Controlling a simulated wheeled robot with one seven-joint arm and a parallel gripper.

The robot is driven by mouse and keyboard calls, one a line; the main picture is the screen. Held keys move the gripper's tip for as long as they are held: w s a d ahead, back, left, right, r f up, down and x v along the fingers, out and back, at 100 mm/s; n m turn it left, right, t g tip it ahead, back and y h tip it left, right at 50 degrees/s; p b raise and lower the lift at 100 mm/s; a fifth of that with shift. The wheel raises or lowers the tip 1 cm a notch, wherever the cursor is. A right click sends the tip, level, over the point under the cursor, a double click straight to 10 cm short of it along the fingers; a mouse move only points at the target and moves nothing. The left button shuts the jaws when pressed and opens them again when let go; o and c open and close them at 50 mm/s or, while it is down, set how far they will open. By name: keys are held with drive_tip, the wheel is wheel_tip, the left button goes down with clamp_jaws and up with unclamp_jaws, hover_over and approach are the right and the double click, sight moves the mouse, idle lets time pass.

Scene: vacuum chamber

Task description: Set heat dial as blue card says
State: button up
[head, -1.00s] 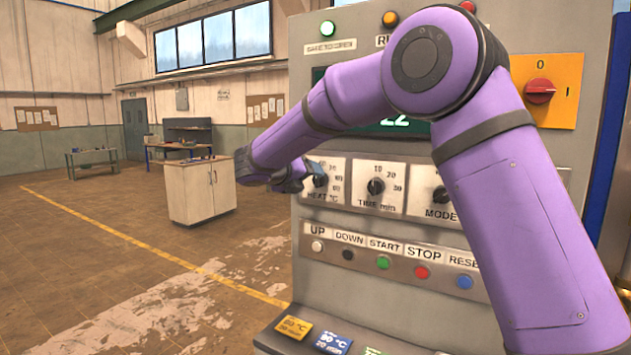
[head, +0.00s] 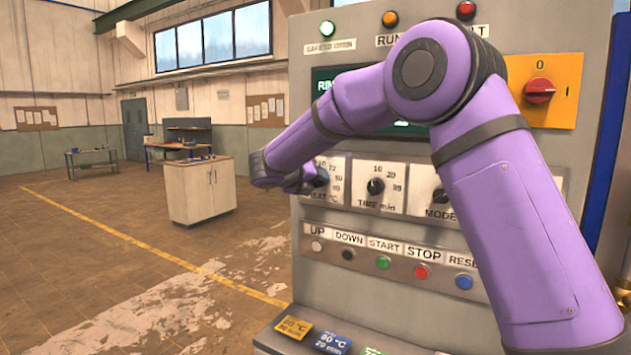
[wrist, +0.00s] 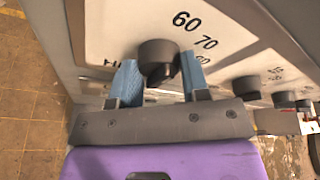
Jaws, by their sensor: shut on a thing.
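The heat dial (wrist: 158,58) is a dark round knob on a white plate marked 60, 70 and a partly covered number in the wrist view. My gripper (wrist: 159,68) has its two blue fingers on either side of the knob, shut on it. In the head view my gripper (head: 312,182) is at the heat plate, left of the time dial (head: 376,187), and mostly covers the knob. I cannot tell where the knob's pointer stands. The blue card (head: 331,342) lies on the ledge below; it gives a °C value and minutes, but its digits are blurred.
The mode dial (head: 440,194) is further right. Below the dials is a row of push buttons, including the green start (head: 383,262) and red stop (head: 422,271). A yellow card (head: 293,327) lies left of the blue card. Open floor is at left.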

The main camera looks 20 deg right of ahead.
drive_tip(key=m+t+y, duration=0.1)
drive_tip(key=m, duration=0.1)
drive_tip(key=m+t+y, duration=0.1)
drive_tip(key=m, duration=0.1)
drive_tip(key=shift+s+m, duration=0.15)
drive_tip(key=shift+m, duration=0.25)
drive_tip(key=m+t+y, duration=0.1)
drive_tip(key=m, duration=0.1)
drive_tip(key=shift+d+m, duration=0.1)
drive_tip(key=shift+m, duration=0.2)
drive_tip(key=m+t+y, duration=0.1)
drive_tip(key=m, duration=0.1)
drive_tip(key=shift+f+m, duration=0.15)
drive_tip(key=shift+m, duration=0.25)
drive_tip(key=m+t, duration=0.2)
drive_tip(key=m, duration=0.2)
drive_tip(key=shift+s+d+f, duration=0.1)
drive_tip(key=shift+m+t, duration=0.9)
drive_tip(key=shift+m, duration=1.2)
